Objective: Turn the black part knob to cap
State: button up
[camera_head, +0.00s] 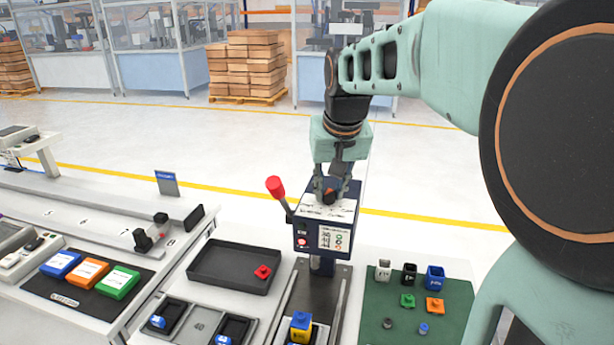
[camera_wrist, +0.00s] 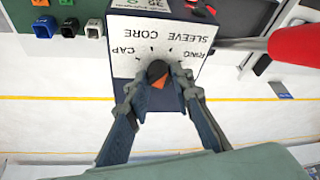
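The black knob (camera_head: 329,196) sits on the white top panel (camera_head: 312,208) of a dark blue machine. In the wrist view the knob (camera_wrist: 157,70) stands by the upside-down labels CAP, CORE, SLEEVE and one partly hidden, seemingly RING. An orange patch (camera_wrist: 161,83) shows at its side away from the labels. Which label the knob points to cannot be told. My gripper (camera_head: 331,188) points down over the panel. In the wrist view its fingers (camera_wrist: 158,84) straddle the knob, apart, with gaps seeming to show beside it.
A red-tipped lever (camera_head: 275,187) rises left of the panel, and its red grip (camera_wrist: 297,45) is near in the wrist view. A yellow and blue part (camera_head: 301,327) stands below the machine. A black tray (camera_head: 235,284) lies left; a green mat (camera_head: 386,325) with small parts lies right.

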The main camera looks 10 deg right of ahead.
grip_shut()
jog(key=shift+n, duration=0.3)
jog(key=n+y+p, duration=0.1)
jog(key=n, duration=0.2)
jog(key=shift+d+n+y, duration=0.1)
jog(key=shift+n+y, duration=0.2)
jog(key=n, duration=0.2)
jog(key=n+g+y+p, duration=0.1)
jog(key=n, duration=0.1)
jog(key=shift+w+d+n+y, duration=0.1)
jog(key=shift+d+n+y, duration=0.05)
jog(key=shift+n+y, duration=0.15)
jog(key=n+g, duration=0.1)
jog(key=n, duration=0.1)
jog(key=n+y+p, duration=0.1)
jog(key=n, duration=0.1)
jog(key=shift+w+r+n+g, duration=0.1)
jog(key=shift+n+g, duration=0.2)
jog(key=shift+g, duration=0.1)
jog(key=shift+w+n+g+p, duration=0.1)
jog(key=shift+n+g+p, duration=0.8)
jog(key=shift+n, duration=1.3)
